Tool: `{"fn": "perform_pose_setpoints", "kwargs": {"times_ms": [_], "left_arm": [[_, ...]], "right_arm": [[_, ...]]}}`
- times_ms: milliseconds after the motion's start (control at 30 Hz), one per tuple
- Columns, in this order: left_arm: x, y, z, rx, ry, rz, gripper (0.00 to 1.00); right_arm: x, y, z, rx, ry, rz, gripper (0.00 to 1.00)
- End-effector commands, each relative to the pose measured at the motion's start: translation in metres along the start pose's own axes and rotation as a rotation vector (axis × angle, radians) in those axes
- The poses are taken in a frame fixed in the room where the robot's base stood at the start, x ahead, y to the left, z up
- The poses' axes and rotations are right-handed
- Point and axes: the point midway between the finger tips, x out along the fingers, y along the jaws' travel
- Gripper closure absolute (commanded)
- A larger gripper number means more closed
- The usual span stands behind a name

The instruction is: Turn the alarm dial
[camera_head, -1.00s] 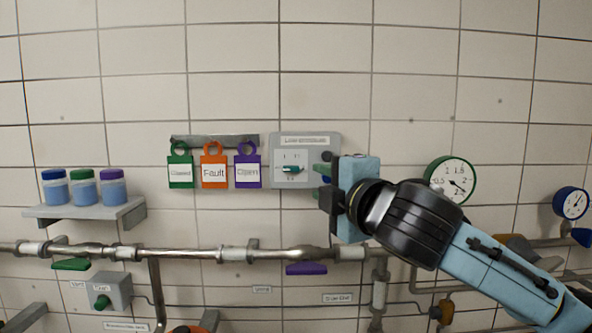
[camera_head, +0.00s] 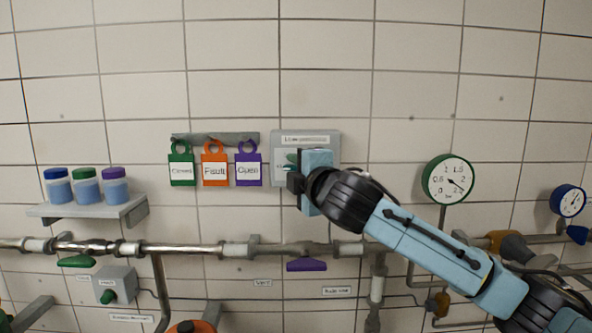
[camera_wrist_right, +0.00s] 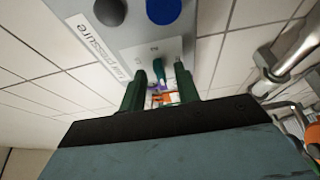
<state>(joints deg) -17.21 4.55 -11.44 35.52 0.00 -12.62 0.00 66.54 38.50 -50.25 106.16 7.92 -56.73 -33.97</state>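The grey alarm panel (camera_head: 330,147) is on the tiled wall, with a label along its top. It fills the top of the right wrist view (camera_wrist_right: 190,22), where its label reads "low pressure". My right gripper (camera_head: 290,165) is in front of the panel and hides most of the dial in the head view. In the right wrist view the green dial knob (camera_wrist_right: 158,69) shows between the two dark green fingers of the right gripper (camera_wrist_right: 160,84). The fingers are apart, one on each side of the knob; I cannot tell whether they touch it. My left gripper is not in view.
Green, orange and purple tags (camera_head: 214,165) hang left of the panel. A shelf (camera_head: 90,211) with three jars is further left. A metal pipe (camera_head: 190,249) runs below. A green-rimmed gauge (camera_head: 448,180) is at right, above my right arm.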

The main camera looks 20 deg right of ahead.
Motion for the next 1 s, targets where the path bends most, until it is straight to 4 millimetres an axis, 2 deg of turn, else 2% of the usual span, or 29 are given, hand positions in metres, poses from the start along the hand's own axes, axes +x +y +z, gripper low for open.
{"fn": "perform_pose_setpoints", "kwargs": {"times_ms": [67,300,667,1000], "left_arm": [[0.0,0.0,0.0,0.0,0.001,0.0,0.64],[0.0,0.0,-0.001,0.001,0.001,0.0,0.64],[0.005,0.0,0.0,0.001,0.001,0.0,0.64],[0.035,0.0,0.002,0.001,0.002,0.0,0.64]], "right_arm": [[0.0,0.0,0.0,0.0,0.0,0.0,0.71],[0.0,0.0,0.0,0.0,0.0,0.0,1.0],[0.0,-0.002,0.0,0.027,-0.001,0.011,1.0],[0.0,-0.008,0.0,0.221,0.0,0.09,1.0]]}}
